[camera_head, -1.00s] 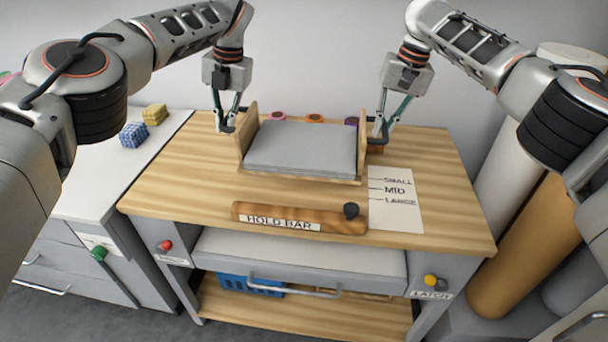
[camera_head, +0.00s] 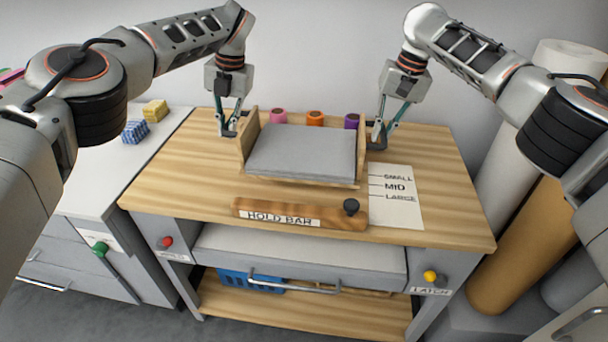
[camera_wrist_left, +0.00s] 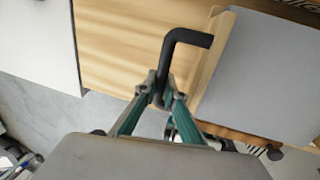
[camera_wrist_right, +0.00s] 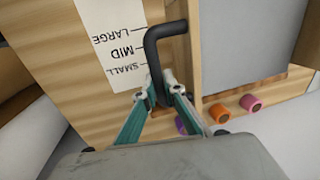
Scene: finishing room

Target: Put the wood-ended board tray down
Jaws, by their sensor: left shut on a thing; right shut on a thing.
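The wood-ended board tray (camera_head: 250,130) is at the back middle of the wooden workbench (camera_head: 170,180), with a wooden wall at each end. A grey board stack (camera_head: 303,150) lies in it. The tray looks level and very low over the bench top; I cannot tell whether its underside touches. My left gripper (camera_head: 228,130) is shut on the black handle at the left end, and this bent handle (camera_wrist_left: 186,38) shows in the left wrist view. My right gripper (camera_head: 376,143) is shut on the right handle, seen in the right wrist view (camera_wrist_right: 158,45).
Pink (camera_head: 279,117), orange (camera_head: 315,117) and purple (camera_head: 352,121) rolls stand behind the tray. A size card (camera_head: 395,205) lies to its right, and the wooden hold bar (camera_head: 335,219) lies in front. Bare bench lies to the left.

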